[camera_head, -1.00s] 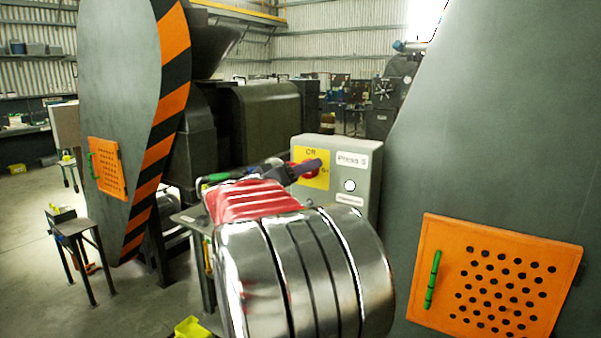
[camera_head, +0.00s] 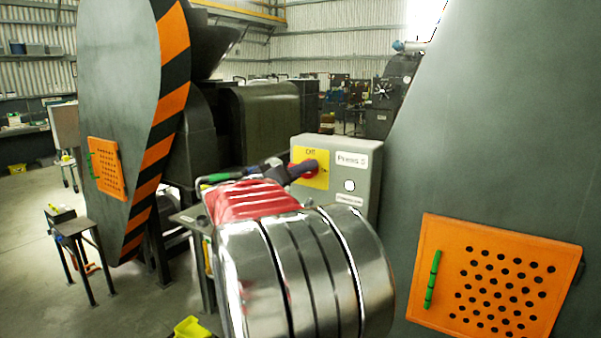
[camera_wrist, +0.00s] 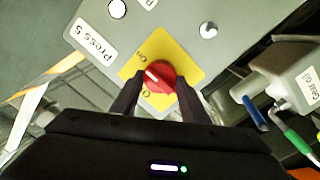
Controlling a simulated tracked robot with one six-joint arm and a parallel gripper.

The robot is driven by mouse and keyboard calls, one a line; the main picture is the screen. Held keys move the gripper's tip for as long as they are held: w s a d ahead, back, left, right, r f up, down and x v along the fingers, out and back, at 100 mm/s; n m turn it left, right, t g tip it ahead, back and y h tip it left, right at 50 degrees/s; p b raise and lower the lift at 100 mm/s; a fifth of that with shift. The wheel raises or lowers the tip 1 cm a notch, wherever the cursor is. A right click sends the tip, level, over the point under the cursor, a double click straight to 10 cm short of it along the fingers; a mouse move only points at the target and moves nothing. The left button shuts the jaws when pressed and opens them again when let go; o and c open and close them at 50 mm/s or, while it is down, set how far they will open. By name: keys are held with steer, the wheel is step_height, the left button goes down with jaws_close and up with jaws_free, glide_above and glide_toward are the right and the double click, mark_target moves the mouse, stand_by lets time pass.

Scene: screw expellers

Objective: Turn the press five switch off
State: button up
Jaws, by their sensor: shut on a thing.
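The Press 5 switch is a red knob (camera_wrist: 158,77) on a yellow plate (camera_wrist: 184,52), on the face of a grey control box (camera_head: 357,188) labelled "Press 5". In the wrist view the knob's white mark lies on its upper-left part. In the head view "Off" shows at the plate's top. My gripper (camera_wrist: 158,98) has one finger on each side of the knob and is shut on it. In the head view my gripper (camera_head: 300,170) partly covers the knob.
A round white button (camera_head: 349,185) sits beside the plate on the box. A large dark machine panel with an orange perforated door (camera_head: 495,280) stands close on the right.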

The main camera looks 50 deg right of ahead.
steer(key=shift+f, duration=0.15)
steer(key=n, duration=0.9)
steer(key=n+t+h, duration=0.1)
steer(key=n, duration=0.3)
steer(key=shift+f+n, duration=0.3)
steer(key=shift+f, duration=0.1)
steer(key=n, duration=0.4)
steer(key=shift+s+f+n+t, duration=0.1)
steer(key=shift+n+t, duration=0.2)
steer(key=shift+n, duration=0.1)
steer(key=o, duration=0.7)
steer(key=shift+c, duration=0.2)
steer(key=o, duration=0.4)
